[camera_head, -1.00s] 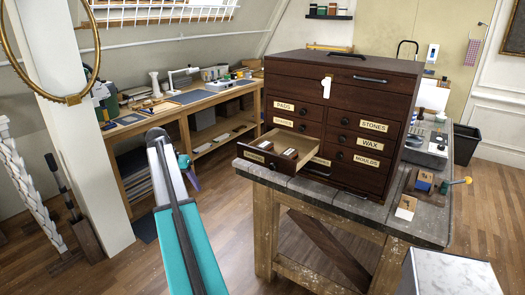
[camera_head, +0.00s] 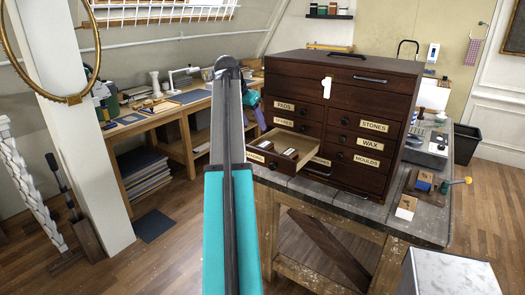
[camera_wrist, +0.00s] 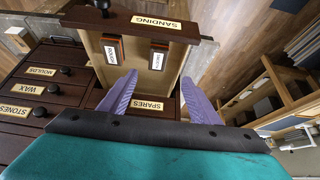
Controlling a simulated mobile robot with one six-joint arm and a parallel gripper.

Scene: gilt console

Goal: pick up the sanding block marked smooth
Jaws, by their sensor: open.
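The drawer labelled SANDING (camera_wrist: 145,22) is pulled out of the dark wooden chest (camera_head: 345,85). Two small dark blocks with orange-brown edges and pale labels lie in it, apart from each other. In the wrist view one block (camera_wrist: 112,50) is on the left and the other block (camera_wrist: 158,55) on the right. Their label words are too small to read surely, so I cannot tell which says smooth. My gripper (camera_wrist: 157,80) has its purple fingers apart and empty, over the drawer's inner end near the SPARES label. In the head view my arm mostly hides the gripper.
The chest stands on a grey-topped workbench (camera_head: 350,205). Labelled drawer fronts, with round knobs, are close to my gripper. A wooden tray (camera_head: 425,190) with small blocks lies at the bench's right. A long side bench (camera_head: 150,122) stands left along the wall.

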